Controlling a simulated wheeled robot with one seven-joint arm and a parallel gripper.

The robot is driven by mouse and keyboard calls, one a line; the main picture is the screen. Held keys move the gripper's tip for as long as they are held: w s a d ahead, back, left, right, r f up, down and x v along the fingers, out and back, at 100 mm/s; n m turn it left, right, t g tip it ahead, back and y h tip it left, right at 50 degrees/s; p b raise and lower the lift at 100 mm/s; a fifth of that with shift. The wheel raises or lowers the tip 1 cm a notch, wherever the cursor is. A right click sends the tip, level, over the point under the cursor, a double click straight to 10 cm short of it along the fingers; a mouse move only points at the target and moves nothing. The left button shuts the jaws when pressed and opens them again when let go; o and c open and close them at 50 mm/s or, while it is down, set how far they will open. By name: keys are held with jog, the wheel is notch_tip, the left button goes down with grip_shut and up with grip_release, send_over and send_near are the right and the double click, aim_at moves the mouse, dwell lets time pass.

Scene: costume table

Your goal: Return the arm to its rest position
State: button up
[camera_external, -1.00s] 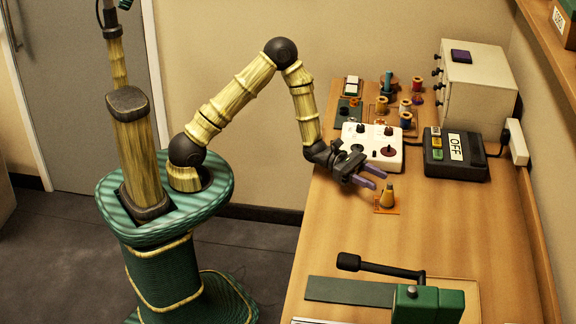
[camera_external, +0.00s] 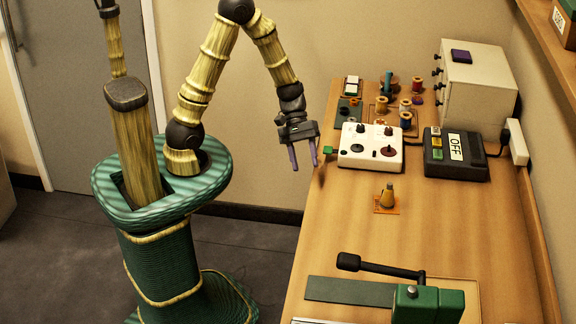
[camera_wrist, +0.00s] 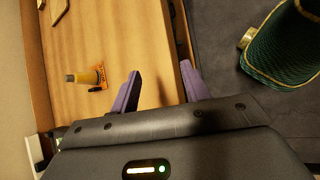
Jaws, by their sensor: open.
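My gripper (camera_external: 303,156) is open with nothing between its purple fingers. In the external view it hangs in the air at the table's left edge, with the fingers pointing down. My arm is bent, with its elbow high near the top of the picture. In the wrist view the two purple fingers (camera_wrist: 160,90) stand apart, with the table edge between and beyond them.
The table's middle is mostly clear.

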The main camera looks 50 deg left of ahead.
jog(key=a+r+m+t+y+p, duration=0.2)
jog(key=a+r+m+y, duration=0.1)
jog(key=a, duration=0.7)
jog(key=w+a+r+m+t+y+p, duration=0.1)
jog(key=a+r+m+t+y+p, duration=0.2)
jog(key=a, duration=0.7)
notch_tip(320, 180, up, 3)
jog(key=shift+w+a+f+m+y, duration=0.1)
jog(key=shift+w+a+m+y, duration=0.25)
jog(key=shift+m+y, duration=0.55)
